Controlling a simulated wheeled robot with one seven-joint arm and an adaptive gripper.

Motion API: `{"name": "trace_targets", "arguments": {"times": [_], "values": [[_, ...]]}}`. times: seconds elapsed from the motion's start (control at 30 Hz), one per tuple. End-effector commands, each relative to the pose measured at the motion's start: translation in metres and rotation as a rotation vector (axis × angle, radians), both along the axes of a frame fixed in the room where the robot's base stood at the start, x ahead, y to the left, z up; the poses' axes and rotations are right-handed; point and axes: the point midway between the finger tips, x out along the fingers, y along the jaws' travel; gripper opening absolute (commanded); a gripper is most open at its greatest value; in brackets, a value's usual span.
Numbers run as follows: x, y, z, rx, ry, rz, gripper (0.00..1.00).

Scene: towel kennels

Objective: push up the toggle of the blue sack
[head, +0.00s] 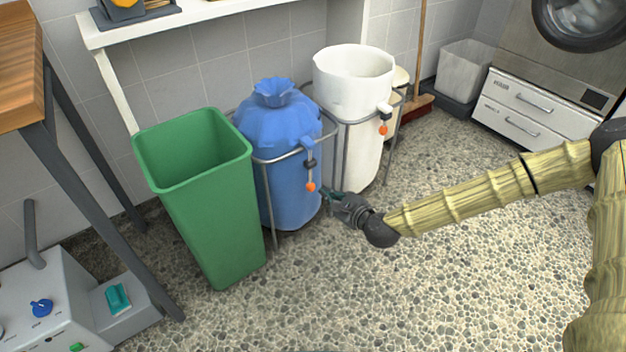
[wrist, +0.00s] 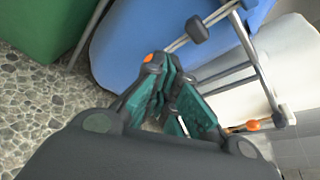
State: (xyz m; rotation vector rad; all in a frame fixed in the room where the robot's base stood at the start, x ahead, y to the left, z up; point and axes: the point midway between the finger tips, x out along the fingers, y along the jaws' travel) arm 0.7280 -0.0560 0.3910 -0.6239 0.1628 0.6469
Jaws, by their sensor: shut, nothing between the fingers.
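The blue sack (head: 285,135) has a gathered neck and stands in a wire frame between a green bin and a white sack. Its dark toggle (head: 310,164) sits on a cord at the front, above an orange end bead (head: 311,187). My gripper (head: 326,193) is shut and empty, just right of the bead and lower than the toggle. In the wrist view the fingertips (wrist: 166,66) are near the orange bead (wrist: 149,58) and partly cover it; contact cannot be told. The grey toggle (wrist: 197,28) shows beyond them against the blue sack (wrist: 125,45).
The green bin (head: 215,210) stands left of the sack. The open white sack (head: 352,85), with its own orange bead (head: 383,129), stands to the right. The wire frame's bars (head: 285,158) run close to the toggle. The pebbled floor in front is clear.

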Motion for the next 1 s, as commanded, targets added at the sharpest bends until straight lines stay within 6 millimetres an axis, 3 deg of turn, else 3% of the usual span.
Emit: {"name": "trace_targets", "arguments": {"times": [0.4, 0.67, 1.0], "values": [[0.006, -0.012, 0.022, 0.379, 0.260, -0.115, 0.00], [0.009, -0.011, 0.025, 0.429, 0.296, -0.127, 0.00], [0.030, 0.003, 0.014, 0.425, 0.293, -0.127, 0.00]]}}
